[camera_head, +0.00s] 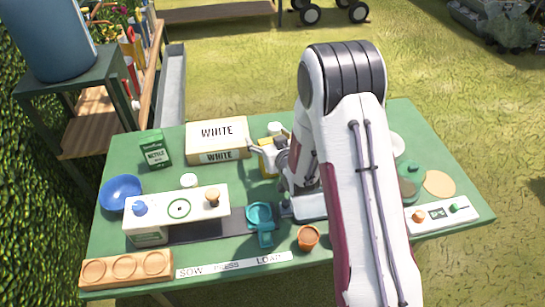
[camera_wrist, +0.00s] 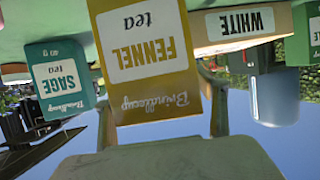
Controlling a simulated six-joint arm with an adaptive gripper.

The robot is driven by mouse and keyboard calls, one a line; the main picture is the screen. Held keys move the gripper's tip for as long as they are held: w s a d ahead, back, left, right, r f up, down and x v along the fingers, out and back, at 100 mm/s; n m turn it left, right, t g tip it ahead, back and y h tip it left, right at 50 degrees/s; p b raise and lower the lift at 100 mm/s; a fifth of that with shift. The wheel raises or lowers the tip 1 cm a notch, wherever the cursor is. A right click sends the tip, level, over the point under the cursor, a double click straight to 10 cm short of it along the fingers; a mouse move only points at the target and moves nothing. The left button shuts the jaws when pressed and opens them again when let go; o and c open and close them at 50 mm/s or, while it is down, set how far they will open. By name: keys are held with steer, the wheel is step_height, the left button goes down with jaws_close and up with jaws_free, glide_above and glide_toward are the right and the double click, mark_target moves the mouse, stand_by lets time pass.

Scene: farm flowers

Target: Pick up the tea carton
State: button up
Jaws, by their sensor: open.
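A yellow carton marked "Fennel tea" (camera_wrist: 150,55) fills the middle of the wrist view, which is upside down. My gripper (camera_wrist: 158,92) is open, with one finger on each side of this carton; whether they touch it I cannot tell. In the head view the yellow carton (camera_head: 267,168) is mostly hidden behind my gripper (camera_head: 265,153). A teal "Sage tea" carton (camera_wrist: 62,80) stands apart at the left in the wrist view. A green "Nettle" carton (camera_head: 155,149) stands at the table's left in the head view.
A box marked "WHITE" (camera_head: 217,133) stands close left of the yellow carton. A blue bowl (camera_head: 121,190), a white-topped stand (camera_head: 180,210), a teal holder (camera_head: 261,222) and an orange pot (camera_head: 308,238) are nearer the front. A wooden tray (camera_head: 127,268) lies front left.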

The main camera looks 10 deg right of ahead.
steer(key=c, duration=1.2)
steer(key=shift+r, duration=0.15)
steer(key=shift+r, duration=4.9)
